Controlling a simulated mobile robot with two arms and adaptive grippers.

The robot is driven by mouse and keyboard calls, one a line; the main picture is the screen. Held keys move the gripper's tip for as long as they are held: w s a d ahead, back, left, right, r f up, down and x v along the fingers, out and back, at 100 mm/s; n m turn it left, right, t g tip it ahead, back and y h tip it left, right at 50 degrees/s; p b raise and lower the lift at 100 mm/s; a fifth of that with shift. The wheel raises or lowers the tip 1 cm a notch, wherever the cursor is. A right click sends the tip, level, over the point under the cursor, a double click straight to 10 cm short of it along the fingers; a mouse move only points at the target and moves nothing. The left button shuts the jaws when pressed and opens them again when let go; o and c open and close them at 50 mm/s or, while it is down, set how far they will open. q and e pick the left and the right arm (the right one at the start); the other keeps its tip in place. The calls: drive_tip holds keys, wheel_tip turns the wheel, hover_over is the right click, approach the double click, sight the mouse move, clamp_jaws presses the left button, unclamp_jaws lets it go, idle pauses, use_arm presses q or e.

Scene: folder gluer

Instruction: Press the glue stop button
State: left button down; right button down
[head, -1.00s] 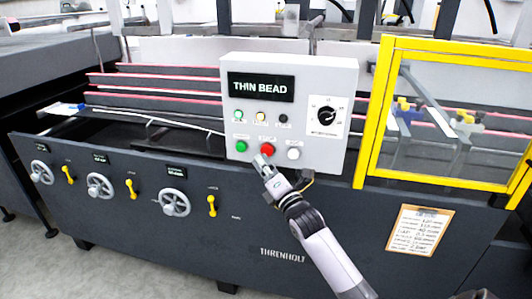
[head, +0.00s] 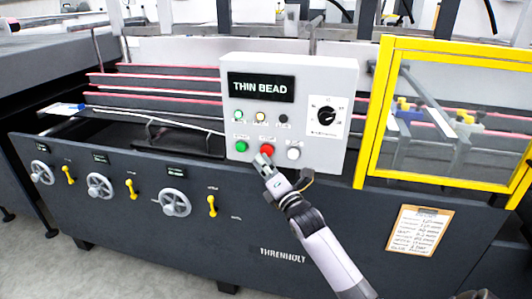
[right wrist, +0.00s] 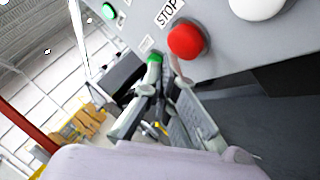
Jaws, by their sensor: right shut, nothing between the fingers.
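The round red button (head: 267,149) sits in the middle of the lower row on the light grey control panel (head: 345,75). In the right wrist view the red button (right wrist: 186,42) has a STOP label above it. My right gripper (head: 262,159) is shut and empty, its tips just below the red button and overlapping its lower edge in the head view. In the right wrist view one fingertip comes close to the button's lower left; I cannot tell whether it touches. My left gripper is not in view.
A green button (head: 241,146) and a white button (head: 293,153) flank the red one. Above are small lamps, a black knob (head: 326,116) and a display (head: 261,87) reading THIN BEAD. A yellow-framed guard (head: 376,110) stands to the right.

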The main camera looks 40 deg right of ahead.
drive_tip(key=shift+w+d, duration=0.25)
drive_tip(key=shift+w+d, duration=0.3)
drive_tip(key=shift+d, duration=0.1)
idle(0.8)
drive_tip(key=shift+s+a, duration=0.1)
drive_tip(key=shift+a, duration=0.05)
drive_tip(key=shift+s+a+p, duration=0.35)
drive_tip(key=shift+s+a, duration=0.2)
drive_tip(key=shift+s+a+p, duration=1)
drive_tip(key=shift+s+a, duration=0.6)
drive_tip(key=shift+a, duration=0.3)
drive_tip(key=shift+f, duration=0.1)
